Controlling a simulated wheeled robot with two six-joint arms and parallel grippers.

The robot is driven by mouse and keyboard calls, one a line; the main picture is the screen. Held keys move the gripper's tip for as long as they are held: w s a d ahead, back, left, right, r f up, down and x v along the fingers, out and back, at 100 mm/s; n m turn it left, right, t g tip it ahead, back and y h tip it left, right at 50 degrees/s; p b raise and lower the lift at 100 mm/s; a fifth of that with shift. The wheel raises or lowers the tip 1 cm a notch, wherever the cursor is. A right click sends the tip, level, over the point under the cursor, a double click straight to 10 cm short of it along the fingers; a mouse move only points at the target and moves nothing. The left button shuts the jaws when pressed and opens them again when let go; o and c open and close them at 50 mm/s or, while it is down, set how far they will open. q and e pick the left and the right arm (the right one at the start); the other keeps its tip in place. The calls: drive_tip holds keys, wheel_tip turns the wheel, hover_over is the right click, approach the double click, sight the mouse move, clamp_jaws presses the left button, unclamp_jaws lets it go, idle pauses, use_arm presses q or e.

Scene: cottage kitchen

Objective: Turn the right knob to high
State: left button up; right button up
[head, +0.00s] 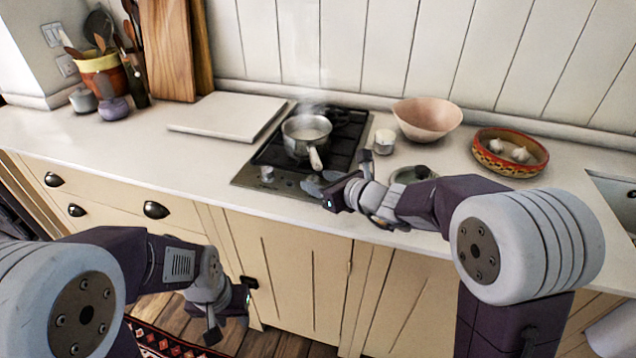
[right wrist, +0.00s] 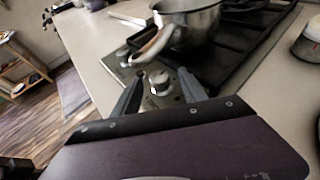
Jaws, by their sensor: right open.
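The right knob (right wrist: 160,82) is a small silver knob with a pale top on the hob's front panel. In the right wrist view it shows between the two fingers of my right gripper (right wrist: 160,78), which is open. Contact cannot be told. In the head view my right gripper (head: 314,183) is over the hob's front edge and hides this knob. The other knob (head: 267,173) is to the left and clear of the gripper; it also shows in the right wrist view (right wrist: 122,56). My left gripper (head: 228,326) hangs low before the cabinets; its jaw opening is unclear.
A steaming saucepan (head: 306,128) stands on the hob (head: 262,158), its handle (head: 316,158) reaching forward close above the right gripper. A small jar (head: 384,142), a pink bowl (head: 427,118) and a patterned bowl (head: 510,170) stand to the right.

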drive_tip(key=shift+w+a+f, duration=0.15)
drive_tip(key=shift+w+a, duration=0.1)
drive_tip(key=shift+w, duration=0.1)
clamp_jaws()
drive_tip(key=shift+d+n+y+p, duration=0.1)
drive_tip(key=shift+n+y+p, duration=0.2)
drive_tip(key=shift+p, duration=0.4)
drive_tip(key=n+g+y+p, duration=0.1)
drive_tip(key=n+g+p, duration=0.1)
drive_tip(key=p, duration=0.1)
drive_tip(key=n+g+y+p, duration=0.2)
drive_tip(key=n+g+p, duration=0.1)
drive_tip(key=p, duration=0.1)
drive_tip(key=w+n+g+y+p, duration=0.1)
drive_tip(key=n+g+p, duration=0.1)
drive_tip(key=p, duration=0.1)
drive_tip(key=shift+w+d+r+n+g+y, duration=0.1)
drive_tip(key=shift+d+r+n+g+y, duration=0.2)
drive_tip(key=shift+d+g, duration=0.1)
drive_tip(key=shift+w+f+n+g+p, duration=0.1)
drive_tip(key=shift+f+n+g+p, duration=0.15)
drive_tip(key=shift+n+g, duration=0.3)
drive_tip(key=shift+w+f+n+g+p, duration=0.1)
drive_tip(key=shift+n+g+p, duration=0.25)
drive_tip(key=shift+n+g, duration=0.6)
drive_tip(key=shift+g, duration=0.2)
drive_tip(key=shift+w+n+g+y, duration=0.1)
drive_tip(key=shift+n+g+y, duration=0.2)
drive_tip(key=shift+n+g, duration=0.15)
